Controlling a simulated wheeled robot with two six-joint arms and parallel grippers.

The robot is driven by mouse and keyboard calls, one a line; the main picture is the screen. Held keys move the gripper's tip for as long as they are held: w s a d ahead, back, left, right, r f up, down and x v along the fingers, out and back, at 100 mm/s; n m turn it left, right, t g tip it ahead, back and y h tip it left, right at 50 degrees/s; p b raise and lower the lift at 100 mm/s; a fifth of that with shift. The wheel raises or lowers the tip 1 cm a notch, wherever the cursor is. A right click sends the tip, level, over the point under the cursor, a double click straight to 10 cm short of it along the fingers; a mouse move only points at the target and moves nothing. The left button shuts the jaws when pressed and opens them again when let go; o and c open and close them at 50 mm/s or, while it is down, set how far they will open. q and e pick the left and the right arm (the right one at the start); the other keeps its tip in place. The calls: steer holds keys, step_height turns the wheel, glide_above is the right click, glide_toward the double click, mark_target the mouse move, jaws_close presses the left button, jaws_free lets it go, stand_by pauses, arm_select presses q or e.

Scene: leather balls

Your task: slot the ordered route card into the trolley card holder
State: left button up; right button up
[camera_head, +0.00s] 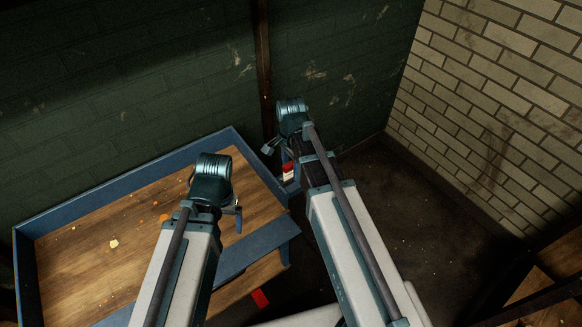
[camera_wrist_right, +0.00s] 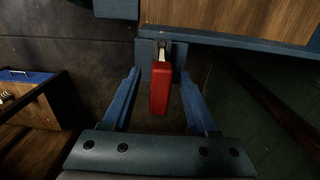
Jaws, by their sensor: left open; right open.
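A red card-like piece (camera_wrist_right: 160,90) with a pale part at its far end lies between the fingers of my right gripper (camera_wrist_right: 159,78) in the right wrist view, with gaps on both sides. Its far end meets a small blue-grey bracket (camera_wrist_right: 147,52) on the blue trolley edge; I cannot tell whether this is the card holder. In the head view a red and white piece (camera_head: 288,170) shows beside my right gripper (camera_head: 278,160), at the trolley's right corner. My left gripper (camera_head: 215,198) is open above the trolley deck, its fingers partly hidden. No print is readable.
The trolley has a wooden deck (camera_head: 110,240) with a blue rim (camera_head: 120,186) and small scattered scraps. A red patch (camera_head: 260,298) shows below its near edge. A dark wall and a brick wall stand behind. Dark floor (camera_head: 430,215) is clear to the right.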

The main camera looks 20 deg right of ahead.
steer(key=shift+r, duration=0.2)
step_height(320, 180, up, 14)
steer(key=p, duration=1.3)
steer(key=shift+f+p, duration=0.25)
steer(key=shift+p, duration=0.15)
steer(key=s+a+n+h, duration=0.1)
steer(key=s+a+n, duration=0.9)
steer(key=s+n, duration=0.4)
steer(key=n, duration=0.3)
steer(key=shift+s+a+n, duration=0.15)
steer(key=shift+a+n, duration=0.1)
steer(key=shift+n, duration=0.15)
